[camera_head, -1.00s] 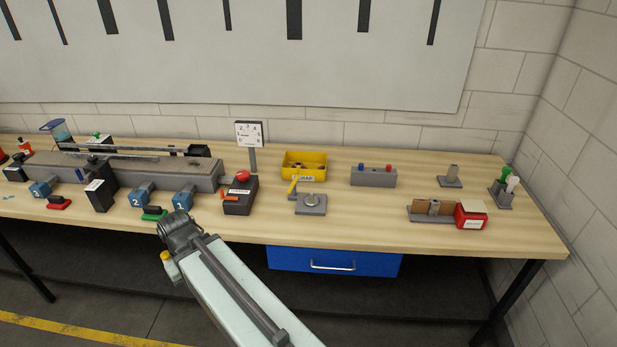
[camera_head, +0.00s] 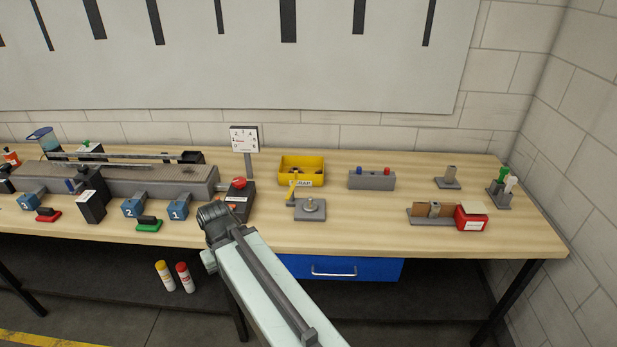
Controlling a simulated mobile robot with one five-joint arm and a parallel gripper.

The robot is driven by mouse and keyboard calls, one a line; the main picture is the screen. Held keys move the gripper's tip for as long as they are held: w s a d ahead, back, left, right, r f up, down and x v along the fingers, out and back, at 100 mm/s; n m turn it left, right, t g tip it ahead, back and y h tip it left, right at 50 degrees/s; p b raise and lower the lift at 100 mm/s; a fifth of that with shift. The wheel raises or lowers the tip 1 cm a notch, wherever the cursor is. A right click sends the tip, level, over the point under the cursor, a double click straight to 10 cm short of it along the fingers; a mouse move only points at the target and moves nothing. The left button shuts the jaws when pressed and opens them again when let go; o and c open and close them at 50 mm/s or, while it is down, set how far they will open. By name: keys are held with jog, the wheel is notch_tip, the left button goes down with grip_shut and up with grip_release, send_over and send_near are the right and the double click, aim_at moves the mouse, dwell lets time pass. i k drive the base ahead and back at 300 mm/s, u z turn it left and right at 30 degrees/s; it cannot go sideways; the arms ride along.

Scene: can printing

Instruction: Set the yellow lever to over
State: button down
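The yellow lever (camera_head: 293,187) stands at the left back edge of a grey base plate (camera_head: 313,215) on the bench. It points up, leaning slightly right at the top, in front of the yellow scrap bin. A round metal piece (camera_head: 310,203) sits on the plate beside it. My arm reaches up from the bottom of the picture and ends in a dark joint left of the lever's plate, apart from it. No fingers of my gripper can be made out.
A black box with a red button (camera_head: 239,184) stands just beyond my arm's end, partly hidden. The yellow scrap bin (camera_head: 319,165) is behind the lever. A grey block with blue and red buttons (camera_head: 372,181) stands to the right.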

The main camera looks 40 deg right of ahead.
aim_at(291, 192)
jog(key=z, duration=0.05)
jog(key=i, duration=0.95)
jog(key=u, duration=0.1)
